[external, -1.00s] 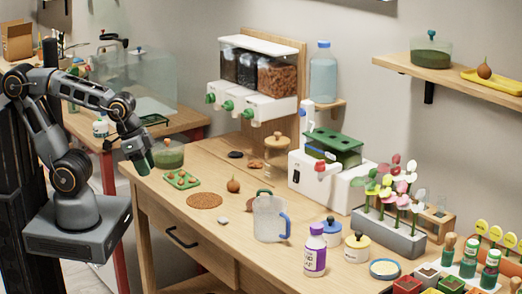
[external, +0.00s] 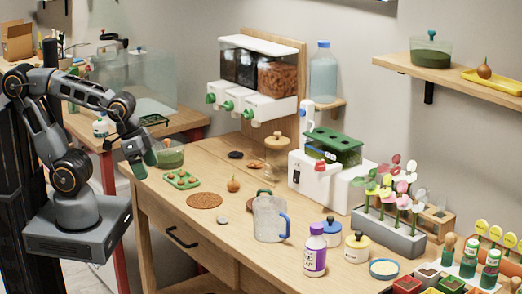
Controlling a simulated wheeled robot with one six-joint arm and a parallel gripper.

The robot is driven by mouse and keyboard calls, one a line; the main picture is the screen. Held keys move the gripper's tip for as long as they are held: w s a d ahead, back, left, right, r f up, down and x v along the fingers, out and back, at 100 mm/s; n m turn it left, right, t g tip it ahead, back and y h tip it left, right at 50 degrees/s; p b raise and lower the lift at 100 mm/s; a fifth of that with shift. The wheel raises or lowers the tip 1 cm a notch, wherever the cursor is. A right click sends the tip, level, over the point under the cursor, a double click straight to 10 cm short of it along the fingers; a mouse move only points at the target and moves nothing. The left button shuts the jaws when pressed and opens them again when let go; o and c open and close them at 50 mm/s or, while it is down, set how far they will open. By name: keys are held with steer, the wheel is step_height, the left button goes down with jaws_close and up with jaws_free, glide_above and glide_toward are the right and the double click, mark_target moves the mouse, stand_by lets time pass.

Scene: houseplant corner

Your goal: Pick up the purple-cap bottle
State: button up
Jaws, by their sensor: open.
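The purple-cap bottle (external: 315,254) stands upright near the front edge of the wooden table, right of the centre. It is white with a purple label band and a purple cap. My gripper (external: 141,172) hangs at the far left end of the table, pointing down beside the green-filled glass bowl. It is open and holds nothing that I can see. It is well apart from the bottle, with much of the table between them.
A clear jug (external: 268,218) with a blue handle stands left of the bottle. A blue-lidded jar (external: 328,231) and a cream-lidded jar (external: 357,247) stand close behind and right of it. A green tray (external: 182,180) and a brown round mat (external: 204,201) lie near my gripper.

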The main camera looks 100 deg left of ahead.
steer(key=w+f+m+t+b, duration=0.4)
steer(key=w+m+b, duration=0.2)
steer(key=w+m, duration=0.55)
steer(key=m+t+h+b, duration=0.6)
steer(key=m+t+b, duration=0.15)
steer(key=m, duration=1.55)
glide_toward(315, 253)
steer(key=s+a, duration=0.5)
steer(key=shift+s+r, duration=0.15)
steer(key=shift+r, duration=0.2)
steer(key=w+m, duration=0.1)
steer(key=f+m, duration=0.1)
steer(key=m, duration=0.1)
steer(key=w+f+m+h, duration=0.1)
steer(key=shift+w+d+f+m+t, duration=0.15)
steer(key=shift+w+d+m+t, duration=0.15)
steer(key=shift+w, duration=0.1)
steer(key=shift+w+f+m+h, duration=0.3)
steer(key=shift+w+f+m, duration=0.1)
steer(key=shift+m, duration=0.35)
steer(key=shift+w+f, duration=0.1)
steer(key=shift+w, duration=0.1)
steer(key=shift+p+x, duration=1.2)
steer(key=shift+x, duration=4.7)
